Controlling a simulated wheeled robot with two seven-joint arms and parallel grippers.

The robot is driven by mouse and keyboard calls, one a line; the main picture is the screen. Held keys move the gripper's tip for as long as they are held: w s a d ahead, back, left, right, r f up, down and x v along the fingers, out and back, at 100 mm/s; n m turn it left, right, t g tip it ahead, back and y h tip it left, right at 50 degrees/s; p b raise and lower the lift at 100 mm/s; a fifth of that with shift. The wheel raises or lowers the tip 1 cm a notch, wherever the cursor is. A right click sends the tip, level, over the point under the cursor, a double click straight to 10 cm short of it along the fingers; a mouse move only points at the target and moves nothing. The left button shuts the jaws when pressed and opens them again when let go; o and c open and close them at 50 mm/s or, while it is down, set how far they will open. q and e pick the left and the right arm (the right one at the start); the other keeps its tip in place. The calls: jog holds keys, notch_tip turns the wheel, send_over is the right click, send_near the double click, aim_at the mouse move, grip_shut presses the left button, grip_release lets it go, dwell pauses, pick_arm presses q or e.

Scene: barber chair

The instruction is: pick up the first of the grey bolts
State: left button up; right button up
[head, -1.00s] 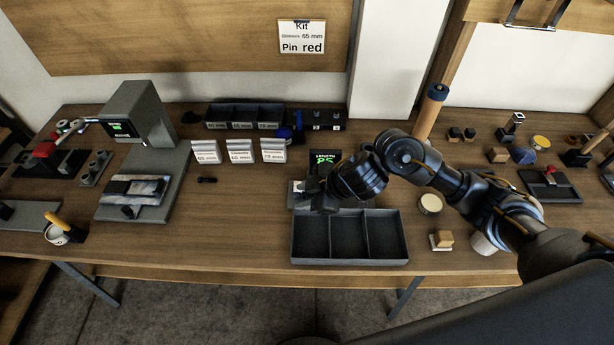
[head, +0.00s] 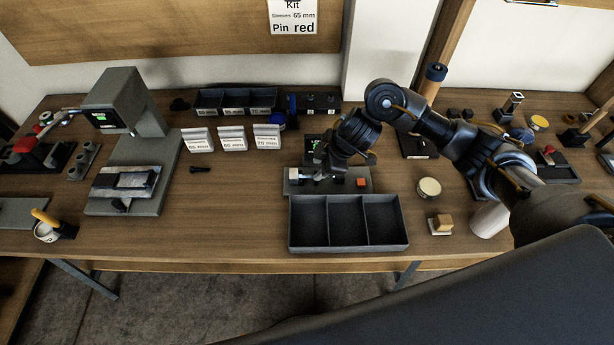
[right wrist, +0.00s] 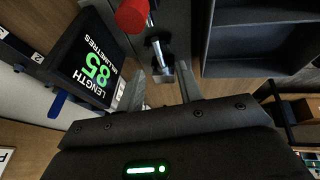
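My right gripper (head: 322,176) is low over a grey gauge fixture (head: 345,187) behind the divided tray. In the right wrist view its two fingers (right wrist: 160,68) are open and spread. A shiny grey metal rod with a blocky end (right wrist: 158,52) lies between and just beyond the fingertips, with gaps at both sides. I cannot tell whether it is one of the grey bolts. A red cylinder (right wrist: 132,15) is beside the rod. A dark bolt-like piece (head: 200,169) lies loose on the table at left. My left gripper is not in view.
The empty three-part tray (head: 347,245) is at the table's front edge. Label stands (head: 232,139), a back bin (head: 235,112) and a grey press (head: 130,115) are at left. A round tin (head: 429,187) is at right.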

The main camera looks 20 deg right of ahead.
aim_at(308, 176)
jog(key=shift+a+x, duration=0.15)
jog(key=shift+x, duration=1.15)
jog(key=shift+a+x, duration=0.1)
jog(key=shift+x, duration=1.2)
jog(key=shift+r, duration=0.1)
grip_shut()
